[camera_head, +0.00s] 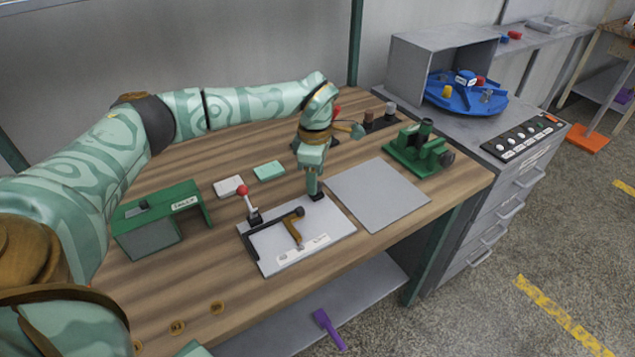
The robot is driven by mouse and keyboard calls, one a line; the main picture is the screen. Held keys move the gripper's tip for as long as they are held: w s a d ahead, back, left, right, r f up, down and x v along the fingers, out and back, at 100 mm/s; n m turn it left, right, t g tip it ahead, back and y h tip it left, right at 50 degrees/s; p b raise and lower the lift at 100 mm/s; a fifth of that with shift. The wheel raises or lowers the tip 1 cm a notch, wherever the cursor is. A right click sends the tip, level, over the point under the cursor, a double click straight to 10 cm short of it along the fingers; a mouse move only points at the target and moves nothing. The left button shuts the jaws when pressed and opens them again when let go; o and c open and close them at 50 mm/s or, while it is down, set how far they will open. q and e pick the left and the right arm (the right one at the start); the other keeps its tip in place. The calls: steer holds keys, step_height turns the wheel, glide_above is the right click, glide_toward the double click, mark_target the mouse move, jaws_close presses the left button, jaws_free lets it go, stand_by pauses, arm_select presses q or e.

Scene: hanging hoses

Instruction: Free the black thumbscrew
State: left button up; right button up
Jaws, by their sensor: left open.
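A white plate (315,238) lies on the wooden table, with a black bar (272,222) across it. A small black knob (299,211) at the bar's right end looks like the black thumbscrew. A brown L-shaped part (293,232) lies below the knob. A red-balled lever (243,190) stands at the plate's back left. My left gripper (317,196) points down at the plate's back right corner, right of and behind the knob, apart from it. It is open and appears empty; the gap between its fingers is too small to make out. My right gripper is not in view.
A grey flat sheet (380,195) lies right of the plate, with a green vise-like device (417,150) behind it. White (229,186) and mint (269,171) blocks lie behind. Brass tokens (178,327) lie near the front edge.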

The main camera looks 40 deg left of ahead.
arm_select(q)
steer(key=shift+f, duration=0.7)
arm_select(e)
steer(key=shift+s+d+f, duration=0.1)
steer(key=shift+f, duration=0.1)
arm_select(q)
steer(key=c, duration=1)
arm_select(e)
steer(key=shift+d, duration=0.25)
